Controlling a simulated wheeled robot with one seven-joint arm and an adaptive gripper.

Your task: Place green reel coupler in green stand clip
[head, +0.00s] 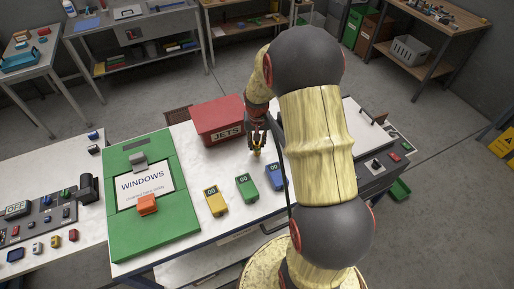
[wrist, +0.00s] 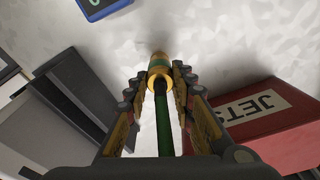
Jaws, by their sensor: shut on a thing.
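My gripper (head: 257,133) points down over the white table, just right of the red JETS box. In the wrist view my gripper (wrist: 161,85) has a finger on each side of a brass coupler (wrist: 159,62) with a green band, and is shut on it. A green hose (wrist: 163,120) runs from the coupler back between the fingers. The coupler also shows as a small brass tip (head: 257,154) below the gripper in the head view. I cannot pick out a green stand clip or the green reel for certain in either view.
The red JETS box (head: 217,122) stands close to the gripper. Small yellow (head: 215,202), green (head: 247,188) and blue (head: 276,176) numbered units stand in a row in front. A green WINDOWS board (head: 180,215) lies left. A grey unit (head: 375,172) is at right.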

